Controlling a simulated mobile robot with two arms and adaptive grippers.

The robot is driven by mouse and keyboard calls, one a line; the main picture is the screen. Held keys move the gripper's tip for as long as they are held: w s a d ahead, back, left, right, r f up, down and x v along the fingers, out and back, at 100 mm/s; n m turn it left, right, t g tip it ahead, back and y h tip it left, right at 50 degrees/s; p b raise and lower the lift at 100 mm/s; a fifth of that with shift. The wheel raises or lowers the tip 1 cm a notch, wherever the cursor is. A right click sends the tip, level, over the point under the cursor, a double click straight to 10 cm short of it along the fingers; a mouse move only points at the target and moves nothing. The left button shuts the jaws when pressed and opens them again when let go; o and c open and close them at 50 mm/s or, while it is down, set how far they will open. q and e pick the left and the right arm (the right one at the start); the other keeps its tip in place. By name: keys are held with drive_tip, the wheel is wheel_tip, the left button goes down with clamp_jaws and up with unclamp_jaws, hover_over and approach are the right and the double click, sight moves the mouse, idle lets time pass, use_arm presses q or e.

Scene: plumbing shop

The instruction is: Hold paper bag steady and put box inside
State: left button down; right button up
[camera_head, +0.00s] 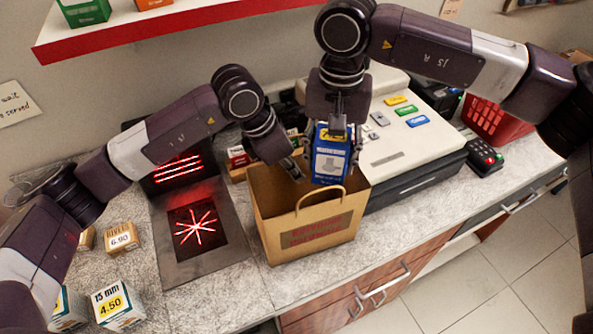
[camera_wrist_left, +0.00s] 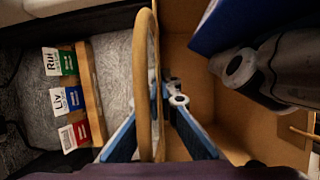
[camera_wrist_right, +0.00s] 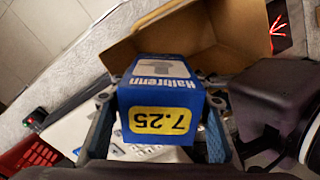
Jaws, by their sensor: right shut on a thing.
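A brown paper bag (camera_head: 279,222) stands upright and open on the counter in the head view, its front handle raised. My right gripper (camera_head: 337,148) is shut on a blue and white box (camera_head: 329,165) and holds it upright at the bag's mouth, its lower end behind the front rim. In the right wrist view the box (camera_wrist_right: 158,98) is between the fingers, showing a yellow 7.25 label. My left gripper (camera_head: 291,166) is at the bag's back left rim. In the left wrist view its fingers straddle the bag wall and a handle (camera_wrist_left: 146,60); whether they grip is unclear.
A scanner plate (camera_head: 198,232) with red lines lies left of the bag. A cash register (camera_head: 410,150) stands close on the right. Small boxes (camera_head: 118,304) sit at the left front, and a card rack stands behind the bag. A red basket (camera_head: 497,122) is farther right.

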drive_tip(key=shift+f, duration=1.75)
drive_tip(key=o, duration=1.4)
drive_tip(key=shift+r, duration=0.1)
wheel_tip(320, 180, up, 12)
use_arm(q)
drive_tip(key=c, duration=2.6)
unclamp_jaws()
drive_tip(key=shift+c, duration=0.2)
drive_tip(key=o, duration=0.6)
drive_tip(key=shift+c, duration=0.2)
drive_tip(key=shift+r, duration=0.1)
